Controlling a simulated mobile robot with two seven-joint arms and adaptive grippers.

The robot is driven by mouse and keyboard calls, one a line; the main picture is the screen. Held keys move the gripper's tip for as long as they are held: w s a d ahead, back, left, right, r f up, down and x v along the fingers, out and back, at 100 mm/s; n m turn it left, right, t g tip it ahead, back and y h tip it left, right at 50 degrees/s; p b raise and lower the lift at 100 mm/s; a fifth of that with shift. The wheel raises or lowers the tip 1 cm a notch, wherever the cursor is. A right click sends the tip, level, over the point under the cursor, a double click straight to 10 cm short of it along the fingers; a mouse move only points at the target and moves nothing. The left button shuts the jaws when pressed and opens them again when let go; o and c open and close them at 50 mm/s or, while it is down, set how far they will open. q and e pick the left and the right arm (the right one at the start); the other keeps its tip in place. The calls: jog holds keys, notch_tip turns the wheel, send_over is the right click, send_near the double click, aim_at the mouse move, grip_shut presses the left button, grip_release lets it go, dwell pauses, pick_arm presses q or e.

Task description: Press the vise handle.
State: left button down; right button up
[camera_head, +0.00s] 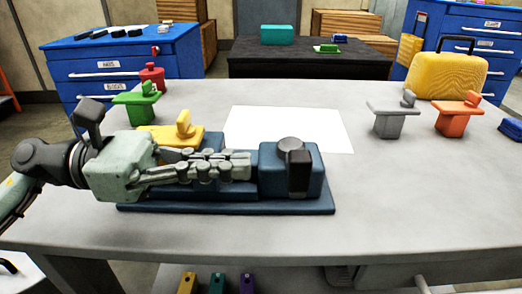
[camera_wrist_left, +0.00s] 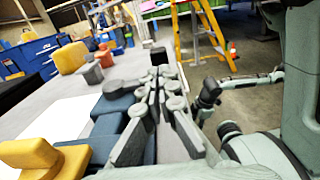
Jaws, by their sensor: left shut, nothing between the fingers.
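The blue vise (camera_head: 225,208) stands on the grey table, with a jaw block at its right end. The dark vise handle (camera_head: 298,172) sits on that block, with a round knob on top and a flat lever down the near side. My left gripper (camera_head: 248,165) is shut and empty, lying over the vise with its fingertips pointing right, just left of the handle block. I cannot tell if they touch it. In the left wrist view the closed fingers (camera_wrist_left: 160,78) point forward, and the vise (camera_wrist_left: 115,105) is partly hidden behind them. My right arm shows there; its jaws are unclear (camera_wrist_left: 275,76).
A yellow part (camera_head: 170,135) is behind the left gripper, with a green part (camera_head: 135,106) farther left. A white sheet (camera_head: 315,125) lies behind the vise. Grey (camera_head: 388,122) and orange (camera_head: 455,121) parts and a yellow case (camera_head: 445,75) stand right. The table's front right is clear.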

aim_at(288, 166)
pick_arm(q)
jog(key=shift+d+p, duration=0.5)
jog(key=shift+d, duration=1.45)
pick_arm(e)
jog(key=shift+a+x, duration=0.2)
jog(key=shift+x, duration=0.7)
jog(key=shift+a+x, duration=0.15)
jog(key=shift+x, duration=0.7)
pick_arm(q)
jog(key=shift+d+t, duration=0.15)
jog(key=shift+t, duration=0.15)
pick_arm(e)
jog(key=shift+s+f, duration=0.1)
jog(key=shift+s, duration=0.1)
